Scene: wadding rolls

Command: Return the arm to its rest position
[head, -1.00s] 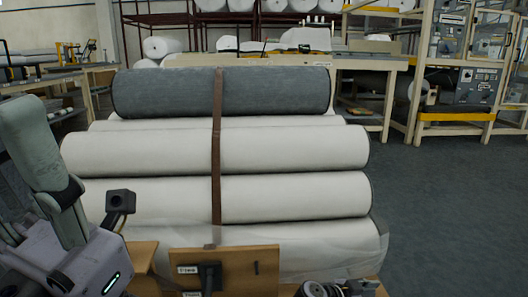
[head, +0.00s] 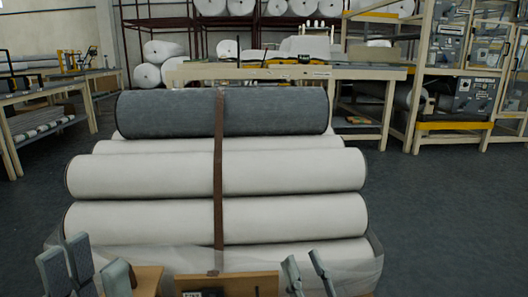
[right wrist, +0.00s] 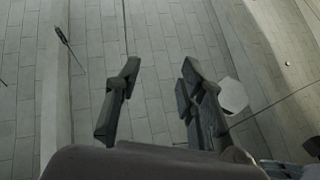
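My left gripper (head: 96,270) is at the bottom left of the head view, in front of the roll stack. Its grey fingers stand apart with nothing seen between them. My right gripper (head: 307,272) is at the bottom centre, in front of the lowest roll. In the right wrist view its fingers (right wrist: 160,92) are spread apart and the gap is empty. Most of both arms is outside the head view.
White wadding rolls (head: 215,174) are stacked ahead under a grey roll (head: 170,113), with a brown strap (head: 218,160) around them. A wooden board (head: 240,284) is at the lower front. Workbenches (head: 375,74) stand behind. Floor at right (head: 450,210) is clear.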

